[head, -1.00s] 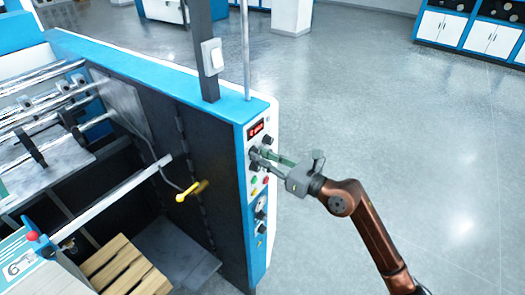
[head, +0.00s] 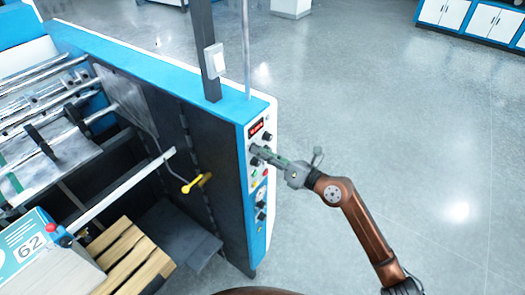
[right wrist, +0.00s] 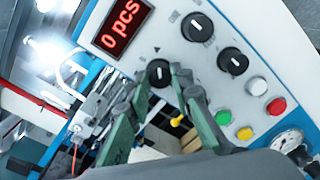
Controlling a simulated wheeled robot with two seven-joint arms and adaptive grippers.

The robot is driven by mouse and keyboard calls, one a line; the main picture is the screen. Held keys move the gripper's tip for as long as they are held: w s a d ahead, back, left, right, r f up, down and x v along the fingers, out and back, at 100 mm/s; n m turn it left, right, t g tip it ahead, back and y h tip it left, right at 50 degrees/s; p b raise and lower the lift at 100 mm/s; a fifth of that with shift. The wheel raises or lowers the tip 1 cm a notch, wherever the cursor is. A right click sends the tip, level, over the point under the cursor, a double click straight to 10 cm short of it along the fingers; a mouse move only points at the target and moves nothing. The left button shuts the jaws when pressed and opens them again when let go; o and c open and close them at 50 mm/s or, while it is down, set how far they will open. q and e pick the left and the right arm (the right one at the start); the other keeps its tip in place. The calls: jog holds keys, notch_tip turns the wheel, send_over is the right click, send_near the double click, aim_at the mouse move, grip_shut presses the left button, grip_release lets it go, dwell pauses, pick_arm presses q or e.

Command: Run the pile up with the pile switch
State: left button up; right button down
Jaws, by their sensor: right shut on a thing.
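My right gripper (head: 258,151) reaches the control panel (head: 257,190) on the white end of the machine. In the right wrist view its green fingers (right wrist: 160,76) are shut on a black rotary knob (right wrist: 158,71) with a white mark, below the red "0 pcs" display (right wrist: 118,27). I cannot read a label that names this knob as the pile switch. The paper pile (head: 68,276) is at the lower left of the head view, beside a "62" card (head: 30,247) and a wooden pallet (head: 128,254). My left gripper is not in view.
Two other black knobs (right wrist: 197,27) (right wrist: 232,62) sit close by on the panel. White, red, yellow and green buttons (right wrist: 257,86) and a gauge (right wrist: 287,141) lie beyond them. The floor (head: 400,100) to the right is clear.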

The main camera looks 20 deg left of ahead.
jog(key=c, duration=1.7)
grip_release()
jog(key=v, duration=1.2)
jog(key=shift+r, duration=0.15)
